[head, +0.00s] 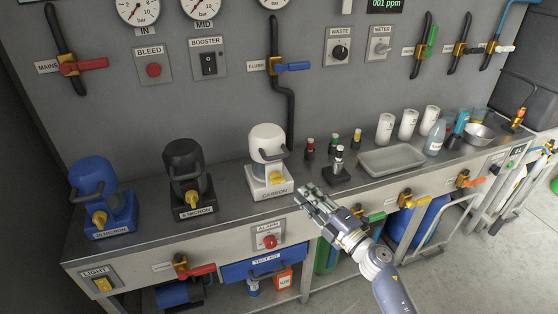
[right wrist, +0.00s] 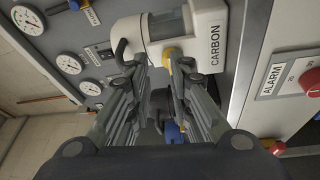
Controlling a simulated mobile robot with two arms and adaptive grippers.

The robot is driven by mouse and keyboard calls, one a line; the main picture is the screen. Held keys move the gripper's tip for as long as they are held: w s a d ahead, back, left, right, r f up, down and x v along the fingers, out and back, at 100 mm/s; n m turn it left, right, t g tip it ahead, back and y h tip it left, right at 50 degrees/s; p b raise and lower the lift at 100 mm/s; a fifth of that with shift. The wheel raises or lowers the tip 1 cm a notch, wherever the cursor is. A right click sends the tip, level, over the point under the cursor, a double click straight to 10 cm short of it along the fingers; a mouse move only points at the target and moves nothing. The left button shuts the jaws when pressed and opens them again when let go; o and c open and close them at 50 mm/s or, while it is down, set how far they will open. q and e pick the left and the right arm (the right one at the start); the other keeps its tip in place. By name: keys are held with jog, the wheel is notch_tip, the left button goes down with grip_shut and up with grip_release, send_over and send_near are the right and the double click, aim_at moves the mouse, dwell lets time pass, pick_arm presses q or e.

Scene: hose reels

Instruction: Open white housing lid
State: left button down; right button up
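The white housing marked CARBON (head: 270,182) stands on the steel bench, its rounded white lid (head: 267,137) seated on top and a yellow knob (head: 278,178) on its front. In the right wrist view the white housing (right wrist: 204,35) lies sideways beyond the fingers. A black handle (right wrist: 122,52) shows at its side, and the yellow knob (right wrist: 171,54) is partly behind a finger. My right gripper (head: 308,196) is just in front and to the right of the housing base. Its fingers (right wrist: 157,78) are apart, with nothing visibly held. My left gripper is out of view.
A black housing (head: 187,170) and a blue housing (head: 96,190) stand to the left. Small bottles (head: 310,148) and a grey tray (head: 392,160) are to the right. A blue-handled valve (head: 292,67) hangs behind.

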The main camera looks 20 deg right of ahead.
aim_at(280, 155)
notch_tip(280, 155, up, 6)
jog(key=a+n+y, duration=0.1)
jog(key=n+y, duration=0.1)
jog(key=n, duration=0.2)
jog(key=x, duration=1)
jog(key=shift+w+a+r+p, duration=0.1)
jog(key=shift+w+r+p, duration=0.1)
jog(key=shift+p, duration=0.15)
jog(key=shift+c, duration=0.6)
grip_shut()
